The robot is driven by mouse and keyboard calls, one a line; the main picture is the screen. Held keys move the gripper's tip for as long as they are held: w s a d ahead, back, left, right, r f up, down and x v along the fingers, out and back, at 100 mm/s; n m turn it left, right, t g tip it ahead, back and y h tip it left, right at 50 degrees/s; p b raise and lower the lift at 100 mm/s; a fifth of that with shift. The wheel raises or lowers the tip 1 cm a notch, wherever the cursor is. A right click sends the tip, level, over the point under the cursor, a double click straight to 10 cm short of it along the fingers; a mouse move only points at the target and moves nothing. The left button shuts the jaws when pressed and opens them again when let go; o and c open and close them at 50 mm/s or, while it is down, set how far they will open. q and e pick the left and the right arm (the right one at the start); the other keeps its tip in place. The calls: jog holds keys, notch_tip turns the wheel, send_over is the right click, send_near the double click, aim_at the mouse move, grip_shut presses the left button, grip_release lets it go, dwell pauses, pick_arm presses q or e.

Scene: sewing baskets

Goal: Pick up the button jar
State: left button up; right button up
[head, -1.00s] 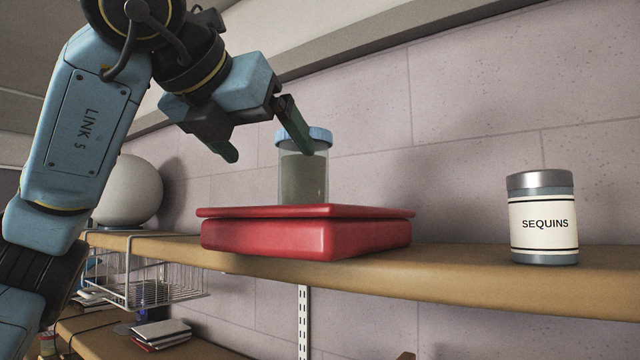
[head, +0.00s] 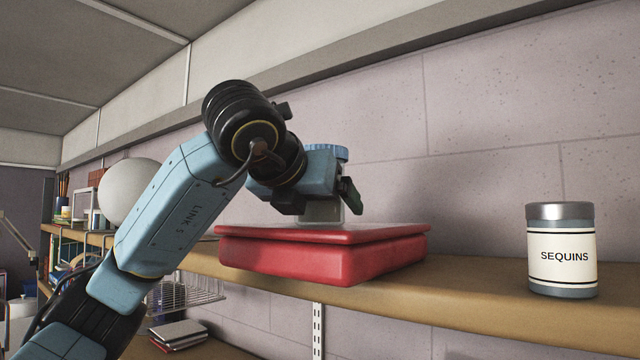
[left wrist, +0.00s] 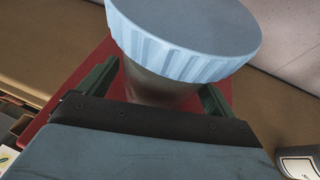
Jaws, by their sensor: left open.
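The button jar (head: 322,211) stands on the red box (head: 320,262) on the shelf. Its ribbed light-blue lid (head: 341,151) shows above my gripper, and most of its clear body is hidden behind the gripper. In the left wrist view the lid (left wrist: 190,38) is large at the top, with the dim jar body (left wrist: 160,88) under it. My left gripper (left wrist: 158,82) is open, with one green finger on each side of the jar body, below the lid. I cannot tell whether the fingers touch it. My right gripper is not in view.
A jar labelled SEQUINS (head: 561,250) stands on the wooden shelf (head: 470,285) to the right, with free shelf between it and the red box. A white globe (head: 130,190) stands at the left behind my arm. A wire basket (head: 190,292) hangs below the shelf.

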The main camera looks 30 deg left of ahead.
pick_arm(q)
jog(key=shift+w+a+f, duration=0.15)
jog(key=shift+w+f, duration=0.05)
jog(key=shift+w, duration=0.25)
jog(key=c, duration=1.2)
jog(key=shift+c, duration=0.3)
jog(key=shift+r, duration=0.15)
